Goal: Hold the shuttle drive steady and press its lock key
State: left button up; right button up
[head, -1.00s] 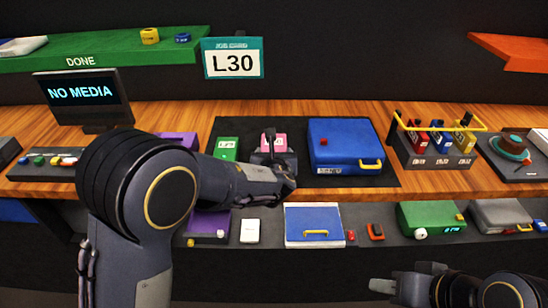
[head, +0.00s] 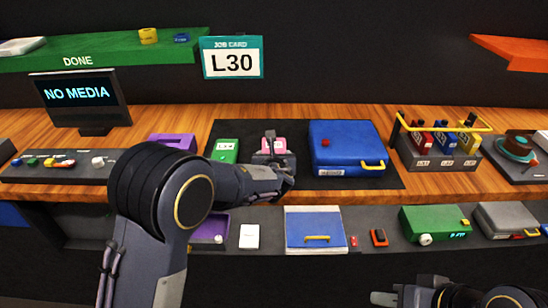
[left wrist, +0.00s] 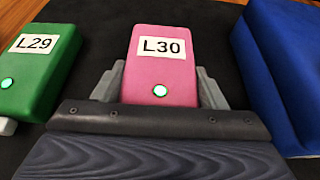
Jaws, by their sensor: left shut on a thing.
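A pink drive labelled L30 (head: 278,145) lies on the dark mat on the bench. The left wrist view shows its top (left wrist: 163,70), with a lit green-white round key (left wrist: 160,91) near its near end. My left gripper (head: 272,150) is shut on this drive, with one grey finger on each side of it in the wrist view. The gripper and arm partly cover the drive in the head view. My right gripper (head: 386,298) is low at the bottom right, away from the bench, and its jaw gap is not clear.
A green L29 drive (head: 224,150) lies left of the pink one, and a large blue case (head: 345,143) stands close on the right. A rack with red, blue and yellow drives (head: 440,160) is further right. A NO MEDIA screen (head: 80,95) stands left.

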pick_arm(q)
jog(key=shift+f+b, duration=0.25)
jog(key=shift+b, duration=0.1)
dwell(0.5)
jog(key=o, duration=1)
jog(key=shift+c, duration=0.2)
jog(key=shift+s, duration=0.1)
